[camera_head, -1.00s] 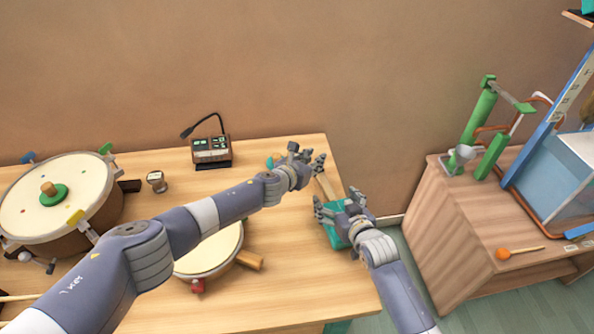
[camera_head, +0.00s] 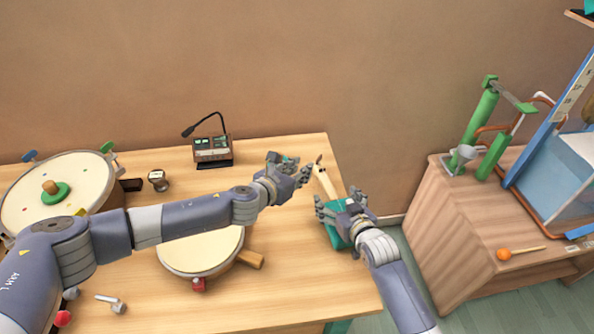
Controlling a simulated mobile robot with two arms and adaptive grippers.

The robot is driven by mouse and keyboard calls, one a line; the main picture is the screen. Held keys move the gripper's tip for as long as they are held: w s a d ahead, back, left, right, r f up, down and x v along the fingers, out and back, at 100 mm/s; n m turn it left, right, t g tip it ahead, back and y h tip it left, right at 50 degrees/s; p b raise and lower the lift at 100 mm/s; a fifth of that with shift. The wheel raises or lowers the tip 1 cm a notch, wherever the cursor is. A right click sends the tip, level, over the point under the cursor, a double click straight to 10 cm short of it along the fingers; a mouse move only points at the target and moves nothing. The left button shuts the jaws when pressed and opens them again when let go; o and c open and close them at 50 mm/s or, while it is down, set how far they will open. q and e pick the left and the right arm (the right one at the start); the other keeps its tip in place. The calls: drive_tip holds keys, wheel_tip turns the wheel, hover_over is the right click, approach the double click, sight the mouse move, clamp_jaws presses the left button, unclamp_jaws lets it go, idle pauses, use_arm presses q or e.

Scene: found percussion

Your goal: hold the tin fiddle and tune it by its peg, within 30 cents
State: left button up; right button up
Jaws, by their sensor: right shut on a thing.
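The tin fiddle lies toward the table's right edge, with a teal body (camera_head: 336,238) and a pale wooden neck (camera_head: 327,184) pointing away from me. A small dark reddish piece, which looks like its peg (camera_head: 318,160), shows at the neck's far end. My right gripper (camera_head: 334,212) is shut on the fiddle where neck and body meet and hides part of it. My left gripper (camera_head: 300,172) is left of the neck's far end, apart from it, with fingers spread and seemingly empty.
A box with green displays and a gooseneck microphone (camera_head: 213,148) stands at the back. Drums (camera_head: 60,190) (camera_head: 205,250) stand at left and centre, near a small metal knob-like item (camera_head: 158,180). A side table (camera_head: 440,220) with pipes is at right.

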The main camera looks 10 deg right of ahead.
use_arm(q)
drive_tip(key=shift+s+a+r, duration=0.15)
drive_tip(key=shift+s+a, duration=0.1)
drive_tip(key=shift+s, duration=0.05)
use_arm(e)
drive_tip(key=shift+f, duration=0.1)
drive_tip(key=o, duration=1.3)
drive_tip(key=v, duration=1.2)
